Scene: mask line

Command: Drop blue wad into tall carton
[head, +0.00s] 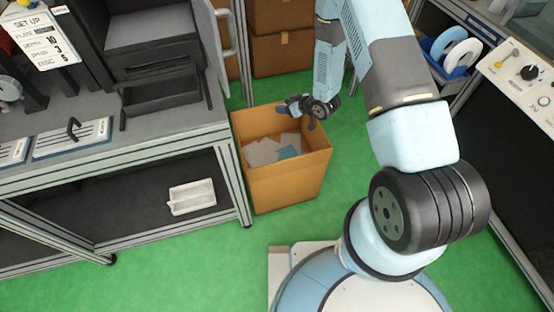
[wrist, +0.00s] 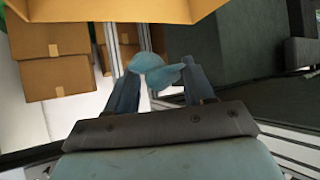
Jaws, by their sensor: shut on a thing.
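The blue wad (wrist: 158,72) is pinched between the fingertips of my gripper (wrist: 157,80) in the wrist view. The tall carton (head: 282,187) is brown and open-topped, standing on the green floor in the head view. My gripper (head: 290,104) appears at the carton's far rim in the head view; its height above the rim is hard to tell. The wad is hardly distinguishable there. A carton edge (wrist: 120,10) spans the top of the wrist view, beyond the wad. Grey scraps and a teal-blue piece (head: 288,152) lie inside the carton.
A grey workbench (head: 180,145) with machinery stands close to the carton's left. Closed brown boxes (head: 283,52) are stacked behind. A white tray (head: 192,197) lies under the bench. Green floor is clear in front of the carton.

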